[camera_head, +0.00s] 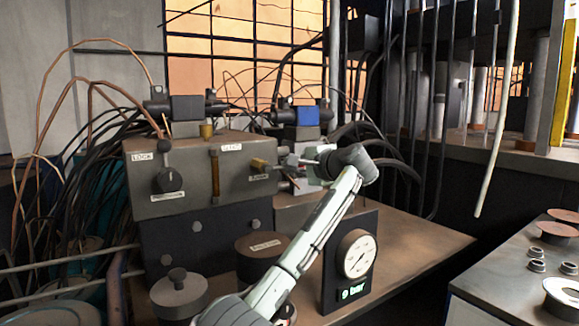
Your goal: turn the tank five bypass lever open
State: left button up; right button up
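A grey metal control box (202,172) stands on the bench at left centre. One at upper left seems to read LOCK; the others are too small to read, so I cannot tell which part is the tank five bypass lever. My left gripper (296,163) is at the box's right end, close to the brass knob; its fingers are small and unclear. My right gripper is out of view.
A round dial gauge (357,253) with a green display stands right of my forearm. Dark round lidded pots (179,296) stand in front of the box. Hoses and cables crowd the left and back. The bench (425,240) is bare at right; a side table (500,285) holds small rings.

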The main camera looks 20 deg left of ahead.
pick_arm(q)
jog(key=o, duration=0.5)
jog(key=shift+d+r, duration=0.1)
jog(key=shift+d, duration=0.2)
jog(key=shift+c, duration=0.2)
jog(key=shift+o, duration=0.6)
jog(key=shift+w+d, duration=0.1)
jog(key=shift+w, duration=0.05)
jog(key=v, duration=1.2)
